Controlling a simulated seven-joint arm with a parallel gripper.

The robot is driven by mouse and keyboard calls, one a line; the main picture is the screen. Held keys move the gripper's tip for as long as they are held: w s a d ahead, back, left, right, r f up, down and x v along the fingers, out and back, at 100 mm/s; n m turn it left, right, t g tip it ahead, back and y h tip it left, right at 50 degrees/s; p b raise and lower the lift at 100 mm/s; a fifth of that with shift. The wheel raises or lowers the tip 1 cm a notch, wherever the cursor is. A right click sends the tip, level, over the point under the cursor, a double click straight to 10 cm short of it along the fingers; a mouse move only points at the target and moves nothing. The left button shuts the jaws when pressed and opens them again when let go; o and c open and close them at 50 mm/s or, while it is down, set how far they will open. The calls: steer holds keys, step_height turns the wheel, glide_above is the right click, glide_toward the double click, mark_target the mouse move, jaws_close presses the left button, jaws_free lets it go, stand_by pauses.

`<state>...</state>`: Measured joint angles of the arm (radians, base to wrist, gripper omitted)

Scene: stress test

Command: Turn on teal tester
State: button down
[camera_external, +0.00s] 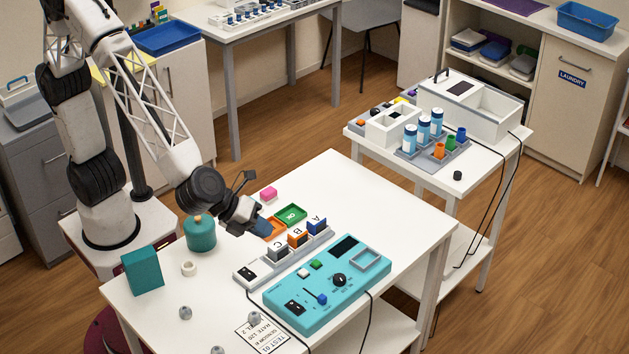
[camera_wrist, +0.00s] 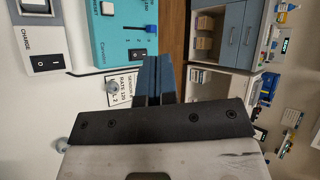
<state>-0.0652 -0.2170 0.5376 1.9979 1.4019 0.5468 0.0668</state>
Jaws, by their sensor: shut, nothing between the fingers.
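The teal tester (camera_external: 345,284) lies on the white table near its front right edge. It has a dark screen, a black knob, a blue slider, two small buttons and a black rocker switch (camera_external: 294,308) at its lower left corner. In the wrist view part of the tester (camera_wrist: 112,32) shows at the top, with its rocker switch (camera_wrist: 137,54) just up and left of the fingertips. I cannot tell the switch's position. My gripper (camera_external: 263,227) is shut and empty, apart from the tester, beyond the charging strip. Its blue fingers (camera_wrist: 157,66) show in the wrist view.
A charging strip (camera_external: 246,272) with blocks A, B and C stands beside the tester; its own black rocker (camera_wrist: 29,44) is close by. A green OK tray (camera_external: 291,214), teal bottle (camera_external: 200,234), teal box (camera_external: 143,271), grey knobs and a printed card (camera_external: 264,336) share the table. Black cables trail off its edge.

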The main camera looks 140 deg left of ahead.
mark_target(293, 304)
steer(key=w+f+m+t+h, duration=0.1)
steer(key=w+f+m, duration=0.3)
steer(key=w+f, duration=0.3)
steer(key=shift+w+a+f+m, duration=0.2)
steer(key=shift+w+m, duration=0.2)
steer(key=shift+w, duration=0.15)
steer(key=shift+f, duration=0.15)
steer(key=shift+w+f, duration=0.2)
steer(key=shift+f, duration=1.2)
steer(key=shift+w+f, duration=0.15)
steer(key=shift+f, duration=1.25)
steer(key=shift+w+f, duration=0.2)
steer(key=shift+f, duration=1.2)
steer(key=shift+f, duration=0.6)
steer(key=shift+r, duration=0.65)
steer(key=shift+s+r, duration=0.2)
steer(key=shift+r, duration=1)
steer(key=shift+s+r, duration=0.15)
steer(key=shift+r, duration=1.05)
